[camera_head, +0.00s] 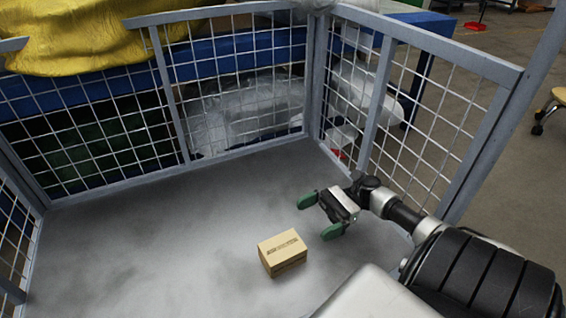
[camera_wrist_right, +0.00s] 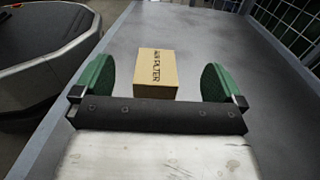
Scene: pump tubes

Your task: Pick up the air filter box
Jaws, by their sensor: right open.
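The air filter box (camera_head: 282,252) is a small tan cardboard box with dark print on top. It sits on the grey cart floor, near the middle front in the head view. My right gripper (camera_head: 318,216) has green fingers spread open and is empty. It is up and to the right of the box in the head view. In the right wrist view the box (camera_wrist_right: 156,73) shows between and beyond the two green fingertips (camera_wrist_right: 160,80), with its print facing up. The fingers do not visibly touch it. My left gripper is out of view.
Grey wire mesh panels (camera_head: 233,88) fence the cart floor (camera_head: 150,240) at the back and sides. The right panel (camera_head: 420,120) stands close behind my right gripper. The floor left of the box is clear. A blue table with a yellow cover (camera_head: 85,35) stands beyond the mesh.

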